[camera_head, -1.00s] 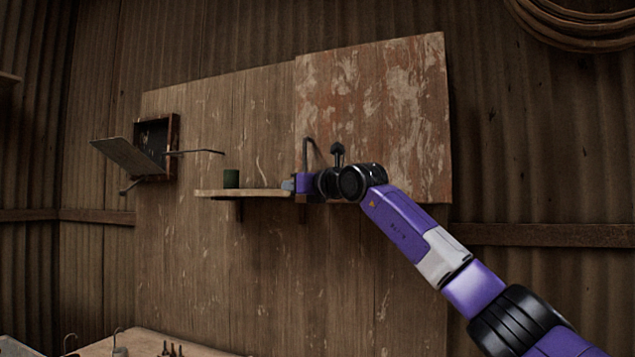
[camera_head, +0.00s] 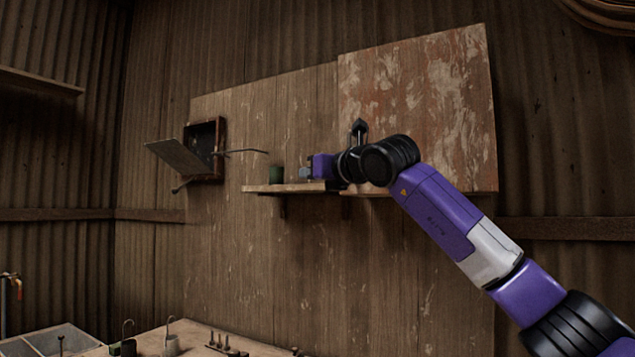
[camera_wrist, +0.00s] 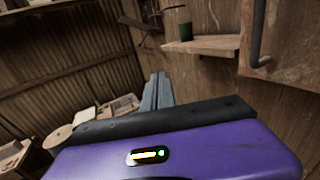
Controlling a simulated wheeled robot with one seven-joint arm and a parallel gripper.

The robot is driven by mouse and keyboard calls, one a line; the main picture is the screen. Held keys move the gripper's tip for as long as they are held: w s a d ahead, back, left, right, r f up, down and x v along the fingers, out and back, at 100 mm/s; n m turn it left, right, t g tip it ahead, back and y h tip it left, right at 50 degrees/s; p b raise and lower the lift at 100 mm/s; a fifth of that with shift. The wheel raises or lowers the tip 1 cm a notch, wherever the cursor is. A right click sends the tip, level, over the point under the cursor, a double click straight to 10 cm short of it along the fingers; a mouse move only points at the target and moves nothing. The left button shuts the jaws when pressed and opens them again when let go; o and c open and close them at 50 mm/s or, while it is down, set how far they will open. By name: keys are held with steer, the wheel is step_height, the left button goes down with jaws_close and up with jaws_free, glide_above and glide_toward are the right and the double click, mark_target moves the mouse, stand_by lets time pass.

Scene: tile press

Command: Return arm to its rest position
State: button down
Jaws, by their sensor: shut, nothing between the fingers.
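My gripper (camera_head: 305,173) is in front of the wall shelf (camera_head: 262,188) in the head view, at the end of my purple arm. In the wrist view my gripper's grey fingers (camera_wrist: 156,92) are together, with nothing between them. A dark green cup (camera_head: 277,174) stands on the shelf, left of the gripper and apart from it. The cup also shows in the wrist view (camera_wrist: 186,31). Part of the shelf is hidden behind my wrist in the head view.
An open wall box (camera_head: 217,150) with its flap (camera_head: 178,156) sticking out hangs left of the shelf. A bent rod (camera_wrist: 258,35) is close by on the right in the wrist view. A workbench (camera_head: 195,338) with small items and a sink (camera_head: 48,343) are below.

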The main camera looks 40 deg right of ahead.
steer(key=shift+s+a, duration=0.15)
steer(key=shift+a, duration=0.2)
